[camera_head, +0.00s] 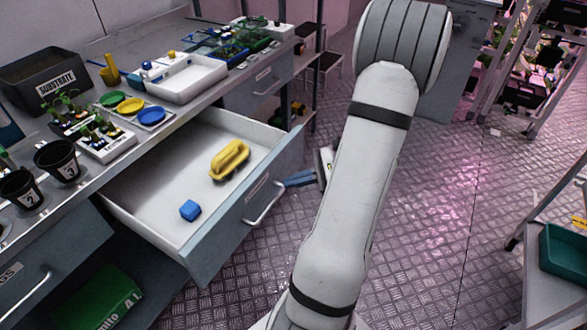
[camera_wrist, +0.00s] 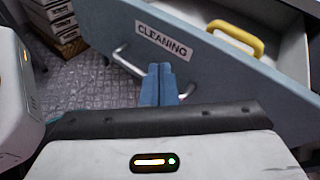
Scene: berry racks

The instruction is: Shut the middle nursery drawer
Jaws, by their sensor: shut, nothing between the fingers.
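The middle drawer (camera_head: 150,207) is pulled well out from under the bench, its grey front (camera_head: 238,222) facing the aisle. Its front bears a "CLEANING" label (camera_wrist: 163,41) and a bar handle (camera_head: 266,206). Inside lie a yellow-handled item (camera_head: 230,158), which also shows in the wrist view (camera_wrist: 236,36), and a blue cube (camera_head: 190,210). My gripper (camera_head: 288,183) is shut and empty, its blue fingers (camera_wrist: 159,70) pointing at the drawer front by the handle. The fingers partly hide the handle in the wrist view. I cannot tell whether they touch.
Closed drawers flank it at right (camera_head: 262,80) and left (camera_head: 35,270). The bench top (camera_head: 150,65) holds pots, colored dishes and a white tray (camera_head: 178,82). A green sack (camera_head: 100,298) lies below. Metal floor (camera_head: 440,220) is clear right of my arm; a trolley stands far right.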

